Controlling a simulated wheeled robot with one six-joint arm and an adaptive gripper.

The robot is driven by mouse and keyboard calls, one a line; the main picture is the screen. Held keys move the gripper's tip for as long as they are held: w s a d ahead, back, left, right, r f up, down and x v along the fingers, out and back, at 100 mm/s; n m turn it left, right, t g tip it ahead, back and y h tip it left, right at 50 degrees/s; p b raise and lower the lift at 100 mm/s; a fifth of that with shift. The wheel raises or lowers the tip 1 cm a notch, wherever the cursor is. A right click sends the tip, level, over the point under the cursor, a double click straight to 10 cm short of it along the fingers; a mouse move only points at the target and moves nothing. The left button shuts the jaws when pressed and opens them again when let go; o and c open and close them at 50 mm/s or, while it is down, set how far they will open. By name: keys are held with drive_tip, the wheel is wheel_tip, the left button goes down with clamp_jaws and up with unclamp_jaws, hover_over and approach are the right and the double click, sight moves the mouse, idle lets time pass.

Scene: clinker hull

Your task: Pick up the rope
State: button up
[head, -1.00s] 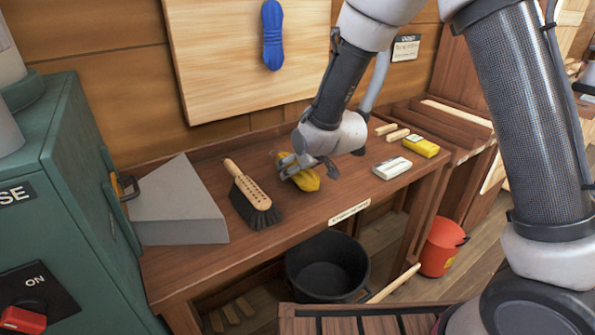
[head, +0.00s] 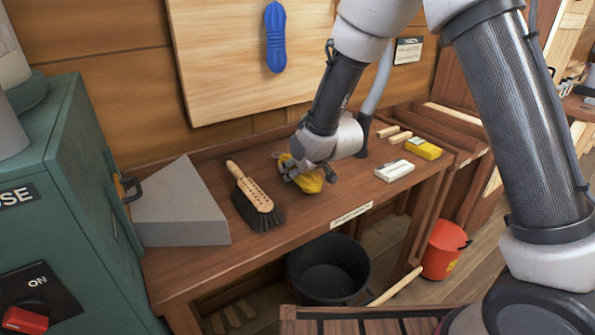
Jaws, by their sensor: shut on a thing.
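A yellow oblong bundle (head: 311,183), which looks like the rope, is on the wooden bench in the head view. My gripper (head: 303,180) points down over it and is shut on it. The fingers and wrist hide much of the bundle, so its full shape does not show. I cannot tell whether it still touches the bench top. A blue ridged hank (head: 275,38), which also looks like cord, hangs on the pale board behind the bench.
On the bench (head: 290,228), a brush (head: 255,198) and a grey wedge-shaped block (head: 178,208) stand left; a white block (head: 394,170), yellow box (head: 424,148) and wooden pegs (head: 397,136) lie right. A black bucket (head: 328,272) and red bucket (head: 443,248) are below.

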wheel_tip(320, 180, up, 8)
drive_tip(key=shift+f, duration=0.1)
drive_tip(key=shift+d+r, duration=0.2)
drive_tip(key=shift+r, duration=0.1)
drive_tip(key=shift+w+r, duration=0.15)
drive_tip(key=shift+r, duration=0.05)
drive_tip(key=shift+a+r, duration=0.15)
drive_tip(key=shift+r, duration=0.45)
drive_tip(key=shift+s, duration=0.25)
